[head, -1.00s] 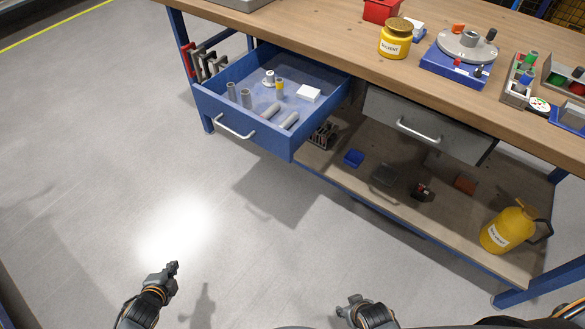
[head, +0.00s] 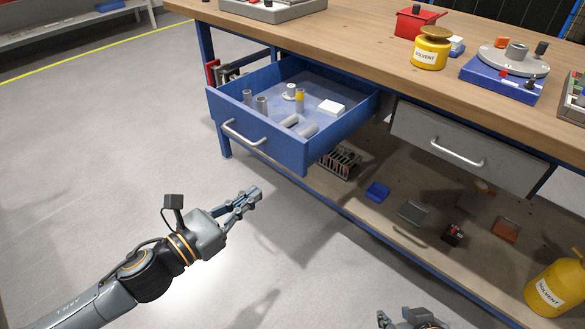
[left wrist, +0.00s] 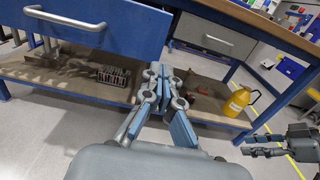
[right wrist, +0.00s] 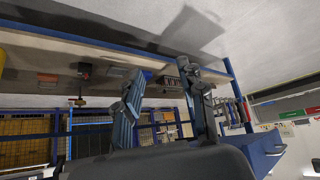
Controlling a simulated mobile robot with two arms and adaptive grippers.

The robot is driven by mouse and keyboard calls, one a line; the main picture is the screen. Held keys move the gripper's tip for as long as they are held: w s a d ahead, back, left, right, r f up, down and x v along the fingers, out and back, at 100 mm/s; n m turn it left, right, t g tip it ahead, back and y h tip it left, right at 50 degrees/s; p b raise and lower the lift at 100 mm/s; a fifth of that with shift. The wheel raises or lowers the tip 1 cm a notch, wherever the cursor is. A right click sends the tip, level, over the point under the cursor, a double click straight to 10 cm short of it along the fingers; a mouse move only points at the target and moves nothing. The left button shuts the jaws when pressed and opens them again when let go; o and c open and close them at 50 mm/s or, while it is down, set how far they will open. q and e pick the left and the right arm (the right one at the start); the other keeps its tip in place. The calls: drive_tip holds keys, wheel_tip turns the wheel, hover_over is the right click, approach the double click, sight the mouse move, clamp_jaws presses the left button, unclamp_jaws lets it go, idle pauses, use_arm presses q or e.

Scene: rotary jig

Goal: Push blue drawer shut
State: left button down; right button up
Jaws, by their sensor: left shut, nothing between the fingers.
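The blue drawer (head: 285,148) stands pulled out from under the bench top, with its silver handle (head: 243,137) on the front face. Inside are several grey cylinders, one yellow-topped cylinder and a white block. My left gripper (head: 252,193) is shut and empty, in front of and below the drawer front, apart from it. In the left wrist view the drawer front (left wrist: 120,32) fills the upper left, beyond the fingertips (left wrist: 165,75). My right gripper (head: 405,315) is low in the head view, partly cut off. In the right wrist view its fingers (right wrist: 163,85) are apart and empty.
A grey drawer (head: 465,145) right of the blue one is closed or nearly so. Solvent can (head: 431,48), red box (head: 416,22) and rotary jig (head: 505,75) stand on the bench top. The lower shelf (head: 385,215) holds small bins and a yellow jug (head: 555,288). The floor before the drawer is clear.

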use_arm(q)
approach(300, 160)
drive_tip(key=w, duration=0.1)
drive_tip(key=x, duration=0.5)
drive_tip(key=shift+s+d+f+b, duration=0.1)
drive_tip(key=shift+s+d+b, duration=0.1)
drive_tip(key=shift+b, duration=0.15)
drive_tip(key=shift+w+d, duration=0.4)
drive_tip(key=shift+w, duration=0.15)
use_arm(e)
drive_tip(key=shift+w+a+r+t+y, duration=0.1)
drive_tip(key=shift+w+a+r+t, duration=0.15)
drive_tip(key=shift+w, duration=0.3)
drive_tip(key=shift+w+a+r+t+y, duration=0.1)
drive_tip(key=shift+w+r+t, duration=0.25)
drive_tip(key=shift+w, duration=0.15)
drive_tip(key=shift+w+a+r+t+y, duration=0.1)
drive_tip(key=shift+w+a+r+t, duration=0.15)
drive_tip(key=shift+w, duration=0.3)
use_arm(q)
drive_tip(key=shift+d, duration=0.1)
